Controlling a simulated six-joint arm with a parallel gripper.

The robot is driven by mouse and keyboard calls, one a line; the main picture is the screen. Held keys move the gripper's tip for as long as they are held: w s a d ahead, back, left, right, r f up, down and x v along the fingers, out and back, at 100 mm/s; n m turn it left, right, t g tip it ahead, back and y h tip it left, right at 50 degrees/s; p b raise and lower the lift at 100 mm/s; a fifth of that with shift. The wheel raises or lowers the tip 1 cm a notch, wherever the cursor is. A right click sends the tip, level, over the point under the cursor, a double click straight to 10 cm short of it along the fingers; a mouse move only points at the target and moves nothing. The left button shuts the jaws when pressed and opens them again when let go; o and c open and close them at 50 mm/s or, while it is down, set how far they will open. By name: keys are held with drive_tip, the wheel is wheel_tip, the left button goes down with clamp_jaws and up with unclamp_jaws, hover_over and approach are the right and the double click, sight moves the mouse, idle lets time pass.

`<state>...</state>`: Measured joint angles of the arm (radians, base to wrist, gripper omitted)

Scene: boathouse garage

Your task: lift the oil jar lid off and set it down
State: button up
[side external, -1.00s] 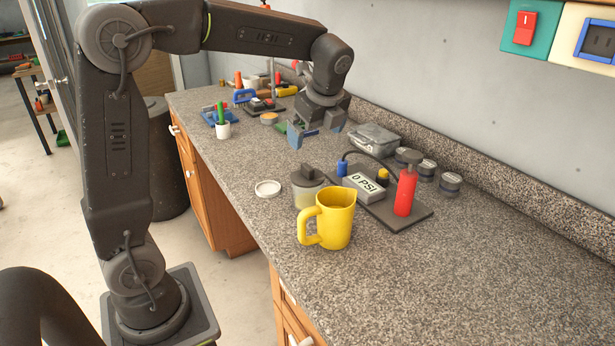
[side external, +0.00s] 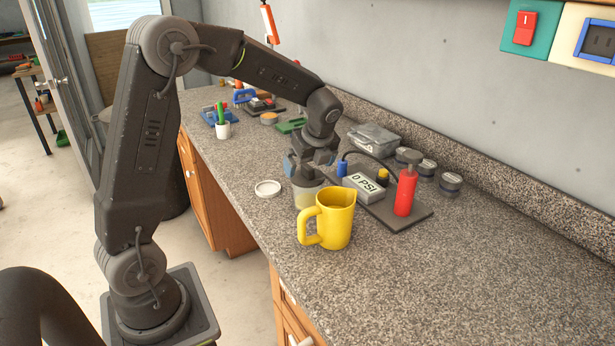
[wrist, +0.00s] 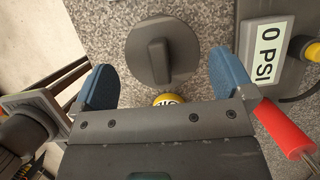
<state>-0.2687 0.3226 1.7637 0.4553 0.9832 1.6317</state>
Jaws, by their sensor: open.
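The oil jar (side external: 305,196) is a pale translucent pot on the counter, behind the yellow mug. Its dark grey round lid (wrist: 188,52), with a raised bar grip (wrist: 158,60), is on the jar and fills the upper middle of the wrist view. A bit of yellow label (wrist: 168,99) shows below the lid. My gripper (side external: 306,168) is low over the jar, hiding most of the lid in the side view. In the wrist view my gripper (wrist: 163,76) is open, its blue fingers apart to either side of the lid's grip, with nothing held.
A yellow mug (side external: 336,222) stands close in front of the jar. A white ring-like dish (side external: 268,188) lies to the left. A gauge board with a "0 PSI" display (side external: 365,185) and red cylinder (side external: 405,192) is close right. The counter's front right is clear.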

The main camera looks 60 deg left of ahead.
drive_tip(key=shift+x, duration=1.4)
drive_tip(key=shift+c, duration=0.4)
drive_tip(key=c, duration=0.5)
drive_tip(key=shift+r, duration=0.15)
